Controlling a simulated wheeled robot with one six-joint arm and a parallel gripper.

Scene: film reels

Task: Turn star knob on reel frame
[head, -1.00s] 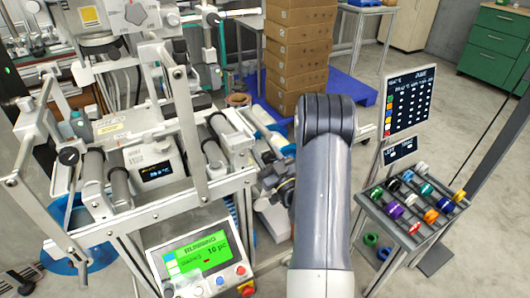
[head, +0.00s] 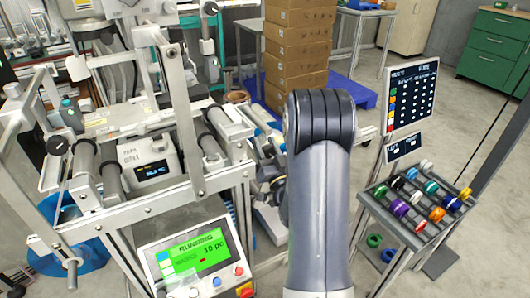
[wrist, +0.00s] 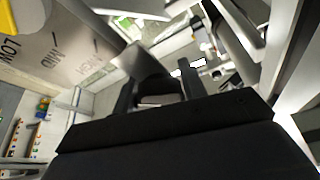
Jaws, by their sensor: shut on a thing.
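In the wrist view my gripper (wrist: 157,88) has its two dark fingers closed on a dark knob-like part (wrist: 146,66), which I take to be the star knob. Its star shape is mostly hidden by the fingers and the black gripper body. A grey plate (wrist: 50,45) beside it carries the marks LOW, MID and what looks like HIGH. In the head view the metal reel frame (head: 186,125) with its rollers stands at the left. My arm hides the gripper and the held knob there.
A panel (head: 190,262) with a lit green screen stands at the front of the frame. A rack of coloured reels (head: 420,203) and a dark sign board (head: 410,95) stand at the right. Stacked cartons (head: 298,50) are behind. Open floor lies at the back right.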

